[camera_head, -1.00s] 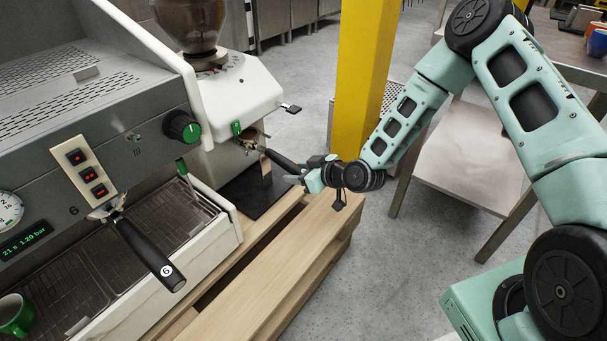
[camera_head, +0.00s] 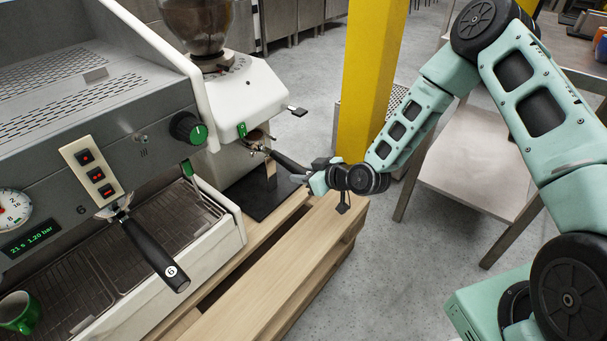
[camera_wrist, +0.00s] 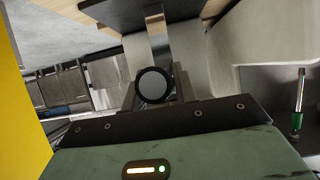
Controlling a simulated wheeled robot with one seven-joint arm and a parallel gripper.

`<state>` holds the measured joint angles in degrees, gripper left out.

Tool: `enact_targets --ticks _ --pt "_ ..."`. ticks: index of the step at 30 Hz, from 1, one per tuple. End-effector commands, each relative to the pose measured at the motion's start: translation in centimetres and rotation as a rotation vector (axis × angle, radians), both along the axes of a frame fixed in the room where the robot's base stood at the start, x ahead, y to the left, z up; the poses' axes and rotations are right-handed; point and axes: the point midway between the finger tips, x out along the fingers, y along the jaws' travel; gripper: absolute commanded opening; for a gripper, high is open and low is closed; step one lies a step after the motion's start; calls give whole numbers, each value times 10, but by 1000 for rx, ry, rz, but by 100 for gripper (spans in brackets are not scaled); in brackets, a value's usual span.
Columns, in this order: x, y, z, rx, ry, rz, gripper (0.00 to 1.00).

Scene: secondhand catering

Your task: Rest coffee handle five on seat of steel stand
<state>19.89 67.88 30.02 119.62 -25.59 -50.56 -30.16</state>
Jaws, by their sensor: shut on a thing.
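My gripper (camera_head: 306,178) is shut on the outer end of a black coffee handle (camera_head: 288,161). The handle slants up and left toward the grinder front, where its metal head is small and partly hidden. Its round end cap (camera_wrist: 153,86) faces the wrist camera; I can read no number on it. A narrow upright steel strip, seemingly the steel stand (camera_head: 270,175), rises from a dark mat just below the handle. It also shows in the wrist view (camera_wrist: 157,32), behind the handle's end. I cannot tell whether the head touches the stand's seat.
A white grinder (camera_head: 245,95) stands directly behind the handle. The coffee machine (camera_head: 110,110) is at left, with another handle marked 6 (camera_head: 150,252) sticking out. A wooden bench (camera_head: 290,270) lies below. A yellow post (camera_head: 370,80) stands behind my arm. A green cup (camera_head: 20,312) sits lower left.

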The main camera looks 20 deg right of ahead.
Motion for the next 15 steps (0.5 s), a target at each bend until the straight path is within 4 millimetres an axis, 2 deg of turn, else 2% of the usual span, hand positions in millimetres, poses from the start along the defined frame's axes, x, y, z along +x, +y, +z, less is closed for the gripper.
enact_targets --ticks 15 --pt "-5 -5 3 0 -4 0 0"
